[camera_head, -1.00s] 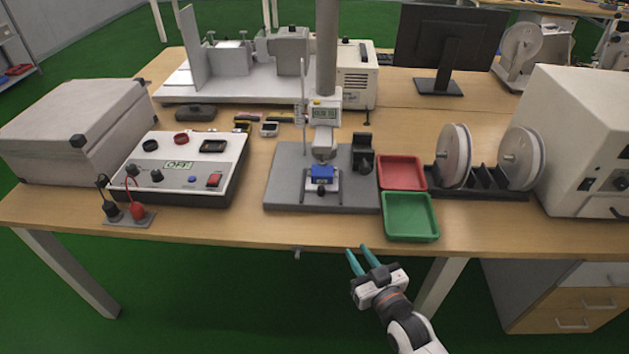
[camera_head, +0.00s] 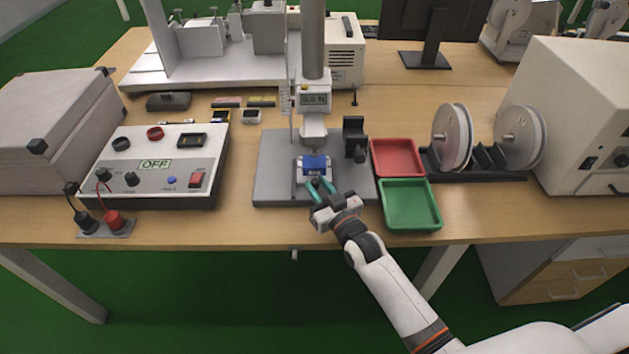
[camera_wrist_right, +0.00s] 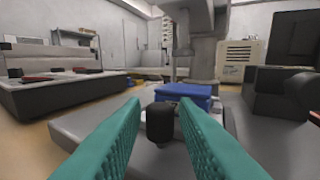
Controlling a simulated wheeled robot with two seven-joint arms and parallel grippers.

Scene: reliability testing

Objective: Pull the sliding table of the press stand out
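The press stand has a grey base plate (camera_head: 272,170) on the table, with a column and a force gauge (camera_head: 316,98) reading digits above it. A blue block (camera_head: 316,163) sits on the small sliding table under the press head; the block also shows in the right wrist view (camera_wrist_right: 183,92). A dark round knob (camera_wrist_right: 160,122) is at the sliding table's front. My right gripper (camera_head: 322,187) is at the front of the sliding table. Its teal fingers are apart, one on each side of the knob, with visible gaps. My left gripper is not in view.
A red tray (camera_head: 397,157) and a green tray (camera_head: 410,204) lie right of the stand. A black holder (camera_head: 355,140) stands on the base's right side. A control box (camera_head: 158,165) reading OFF is to the left. The front table strip between them is bare.

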